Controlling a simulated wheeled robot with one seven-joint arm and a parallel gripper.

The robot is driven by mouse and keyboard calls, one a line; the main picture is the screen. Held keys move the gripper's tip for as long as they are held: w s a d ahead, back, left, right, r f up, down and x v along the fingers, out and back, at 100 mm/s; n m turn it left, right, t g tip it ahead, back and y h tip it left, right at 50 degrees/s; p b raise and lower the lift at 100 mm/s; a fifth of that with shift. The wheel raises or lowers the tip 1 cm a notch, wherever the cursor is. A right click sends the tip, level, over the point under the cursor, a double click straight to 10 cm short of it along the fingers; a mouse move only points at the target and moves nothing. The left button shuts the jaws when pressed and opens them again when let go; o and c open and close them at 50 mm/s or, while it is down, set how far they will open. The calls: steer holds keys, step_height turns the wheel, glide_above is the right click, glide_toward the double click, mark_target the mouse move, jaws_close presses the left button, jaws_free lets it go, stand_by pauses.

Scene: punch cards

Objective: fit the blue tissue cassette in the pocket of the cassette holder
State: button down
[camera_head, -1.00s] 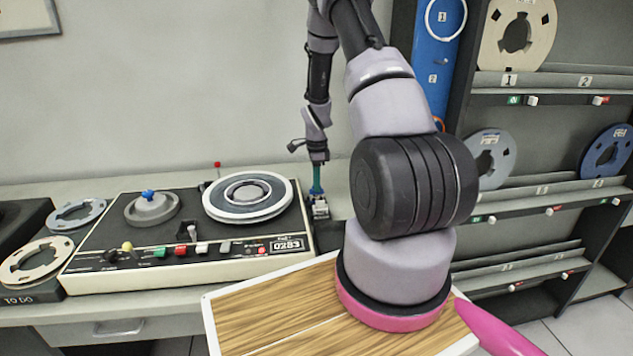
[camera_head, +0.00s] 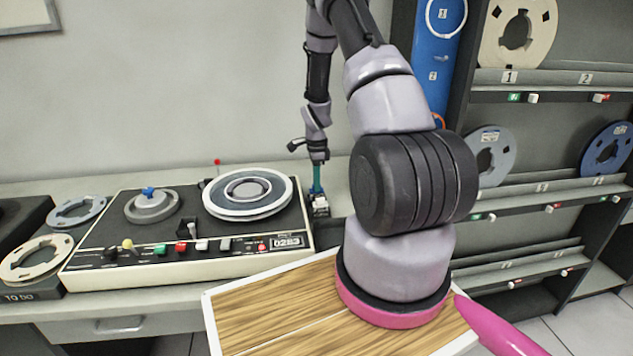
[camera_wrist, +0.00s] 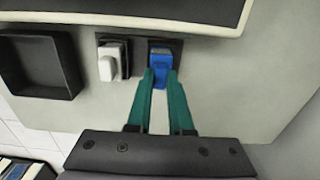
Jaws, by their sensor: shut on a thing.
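My gripper (camera_wrist: 160,80) has two teal fingers, shut on the near end of the blue tissue cassette (camera_wrist: 158,62) in the wrist view. The cassette is at the dark pocket of the cassette holder (camera_wrist: 177,44), with dark rim showing around its far end. I cannot tell how deep it sits. A white cassette (camera_wrist: 109,64) stands in a similar dark pocket just left of it. In the head view my gripper (camera_head: 317,191) is small, low over the counter right of the tape machine; the blue cassette is not clear there.
A black open tray (camera_wrist: 40,92) lies left of the pockets in the wrist view. The tape machine (camera_head: 180,274) stands close to the left of my gripper in the head view. A shelf rack with reels (camera_head: 490,158) stands at the right.

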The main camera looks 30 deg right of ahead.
steer(key=shift+f, duration=0.5)
steer(key=c, duration=0.7)
jaws_free()
steer(key=shift+c, duration=1.1)
steer(key=shift+r, duration=4)
steer(key=shift+r, duration=0.1)
